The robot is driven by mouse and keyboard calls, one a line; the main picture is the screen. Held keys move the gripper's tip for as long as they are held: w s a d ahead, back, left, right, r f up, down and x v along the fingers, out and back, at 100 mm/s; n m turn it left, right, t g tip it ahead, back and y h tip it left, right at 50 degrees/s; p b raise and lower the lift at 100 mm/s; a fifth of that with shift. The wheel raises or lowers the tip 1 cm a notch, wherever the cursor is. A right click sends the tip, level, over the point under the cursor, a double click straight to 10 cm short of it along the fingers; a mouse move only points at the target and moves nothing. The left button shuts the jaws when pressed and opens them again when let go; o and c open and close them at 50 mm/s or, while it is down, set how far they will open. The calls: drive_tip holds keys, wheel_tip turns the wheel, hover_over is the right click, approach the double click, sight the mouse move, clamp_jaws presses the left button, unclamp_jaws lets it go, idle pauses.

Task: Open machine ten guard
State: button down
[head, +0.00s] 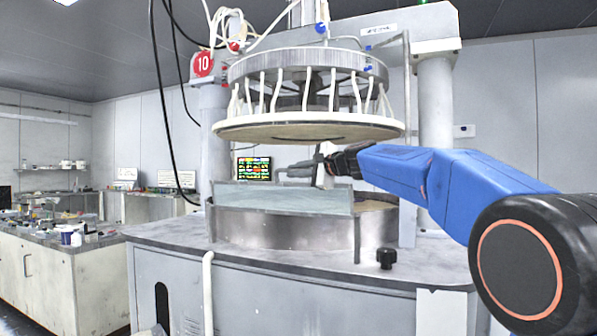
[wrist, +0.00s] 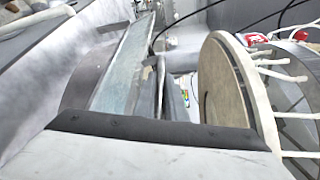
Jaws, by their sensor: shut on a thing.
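Machine ten bears a red round sign with "10" (head: 203,64) at its upper left. Its guard is a pale greenish, see-through panel (head: 283,198) standing along the front of the round metal basin (head: 270,231). In the wrist view the guard (wrist: 124,70) runs as a long strip from the top centre down to the left. My gripper (head: 319,166) reaches in from the right, at the guard's upper edge, below the raised upper platen (head: 300,128). It is shut on the guard; the exact grip point is small and partly hidden. In the wrist view a dark bar covers the lower part.
The upper platen hangs close above my gripper; it also shows in the wrist view (wrist: 222,85). A thick column (head: 436,140) stands behind my arm. A black knob (head: 385,258) sits on the machine's front ledge. A cluttered bench (head: 70,262) is at left.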

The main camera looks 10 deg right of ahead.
drive_tip(key=s+a+f+n+t, duration=0.1)
drive_tip(key=s+a+f+n, duration=0.1)
drive_tip(key=s+a+f, duration=0.4)
drive_tip(key=shift+s+a+f+n, duration=0.2)
drive_tip(key=shift+s+f+n, duration=0.2)
drive_tip(key=shift+s+f, duration=1.55)
drive_tip(key=shift+w+f, duration=0.6)
drive_tip(key=c, duration=1.8)
unclamp_jaws()
drive_tip(key=shift+s, duration=0.1)
drive_tip(key=v, duration=1.1)
drive_tip(key=f+v, duration=0.1)
drive_tip(key=v, duration=0.5)
drive_tip(key=shift+s+d+r, duration=0.1)
drive_tip(key=shift+d, duration=0.05)
